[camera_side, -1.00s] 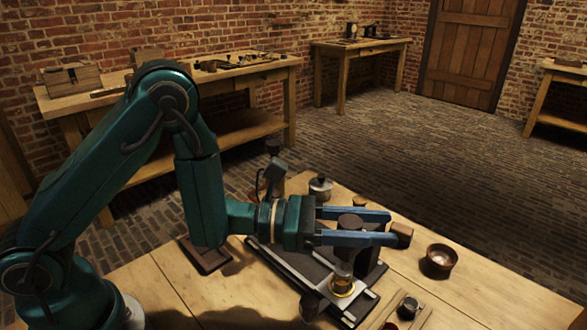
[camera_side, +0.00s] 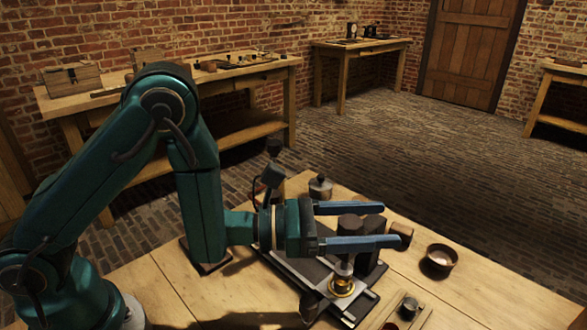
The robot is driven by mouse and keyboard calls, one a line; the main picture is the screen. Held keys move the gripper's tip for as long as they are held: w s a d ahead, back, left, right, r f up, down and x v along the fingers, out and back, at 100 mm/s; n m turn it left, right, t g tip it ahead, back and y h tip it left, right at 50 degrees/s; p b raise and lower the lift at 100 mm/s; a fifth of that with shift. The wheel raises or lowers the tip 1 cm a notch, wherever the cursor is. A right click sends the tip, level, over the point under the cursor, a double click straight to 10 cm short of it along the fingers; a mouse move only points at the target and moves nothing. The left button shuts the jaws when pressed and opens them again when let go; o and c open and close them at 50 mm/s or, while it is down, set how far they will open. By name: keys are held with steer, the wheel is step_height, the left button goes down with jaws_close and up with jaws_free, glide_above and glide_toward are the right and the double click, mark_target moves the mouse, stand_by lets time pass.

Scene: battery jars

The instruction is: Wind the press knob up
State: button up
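The press stands on a dark base (camera_side: 289,268) with a pale metal plate at the front of the wooden table. Its dark round knob (camera_side: 350,221) sits on top, in front of a dark upright block (camera_side: 371,231). Below the knob is a brass-coloured ring (camera_side: 342,285), apparently with a jar in it. My gripper (camera_side: 390,225) is level and open. Its two blue fingers lie on either side of the knob, with visible room around it. The near finger hides the part just below the knob, and I cannot tell whether either finger touches it.
A tray with a small dark jar (camera_side: 409,306) is at the front right.

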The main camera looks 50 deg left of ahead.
steer(key=a+r, duration=1.1)
steer(key=shift+s+a, duration=0.2)
steer(key=shift+a, duration=0.15)
stand_by(0.3)
steer(key=shift+r, duration=0.1)
